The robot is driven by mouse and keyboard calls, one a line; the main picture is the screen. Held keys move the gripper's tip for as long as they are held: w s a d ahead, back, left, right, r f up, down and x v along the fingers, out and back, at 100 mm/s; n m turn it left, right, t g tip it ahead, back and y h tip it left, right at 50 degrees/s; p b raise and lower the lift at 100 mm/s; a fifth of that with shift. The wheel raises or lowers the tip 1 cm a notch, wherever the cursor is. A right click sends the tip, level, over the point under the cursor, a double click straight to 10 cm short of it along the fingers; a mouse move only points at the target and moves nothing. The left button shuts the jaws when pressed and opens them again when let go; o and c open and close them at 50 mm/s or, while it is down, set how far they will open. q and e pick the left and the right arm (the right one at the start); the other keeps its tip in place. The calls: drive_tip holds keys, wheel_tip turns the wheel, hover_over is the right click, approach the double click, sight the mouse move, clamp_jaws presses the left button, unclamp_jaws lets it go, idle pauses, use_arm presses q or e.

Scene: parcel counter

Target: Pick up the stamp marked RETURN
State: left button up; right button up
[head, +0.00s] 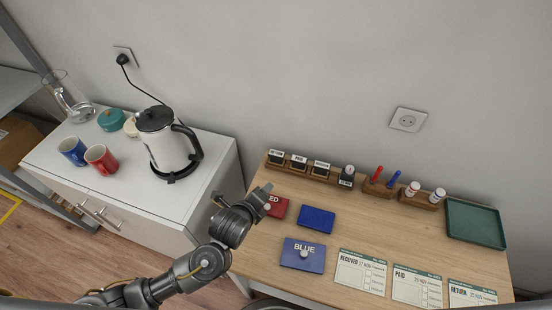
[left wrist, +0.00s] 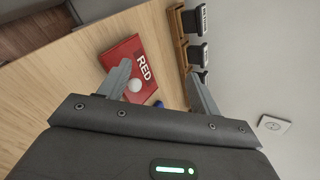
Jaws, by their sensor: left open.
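The RETURN stamp (head: 277,157) is black with a white label and stands at the left end of the wooden rack (head: 310,173) by the wall. It also appears to be the topmost stamp in the left wrist view (left wrist: 193,20), where its label is too small to read. My left gripper (head: 267,191) is open and empty. It is in front of the rack's left end, over the red ink pad (head: 277,208), apart from the stamp. The red pad (left wrist: 139,70) shows between the fingers (left wrist: 158,82) in the left wrist view. My right gripper is not in view.
The PAID stamp (head: 299,161), RECEIVED stamp (head: 321,168) and another stamp (head: 346,176) share the rack. A blue pad (head: 317,219), a BLUE-marked lid (head: 302,262), markers (head: 376,174), a green tray (head: 475,224) and paper forms (head: 361,271) occupy the counter. A kettle (head: 168,145) stands left.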

use_arm(q)
drive_tip(key=w+m, duration=0.1)
drive_tip(key=m, duration=0.2)
drive_tip(key=w+d+r+m+t, duration=0.1)
drive_tip(key=w+m, duration=0.1)
drive_tip(key=m, duration=0.1)
drive_tip(key=w+m+t, duration=0.1)
drive_tip(key=w+m, duration=0.1)
drive_tip(key=m, duration=0.1)
drive_tip(key=shift+w+d+r, duration=0.1)
drive_tip(key=shift+d+r, duration=0.1)
drive_tip(key=shift+r, duration=0.1)
drive_tip(key=w+m+t, duration=0.1)
drive_tip(key=m, duration=0.2)
approach(276, 154)
drive_tip(key=x, duration=0.3)
drive_tip(key=shift+s+f, duration=0.15)
drive_tip(key=shift+f, duration=0.15)
drive_tip(key=x, duration=0.3)
drive_tip(key=p+x, duration=0.1)
drive_tip(key=x, duration=0.1)
drive_tip(key=shift+r, duration=0.3)
drive_tip(key=c, duration=0.8)
drive_tip(key=shift+o, duration=0.2)
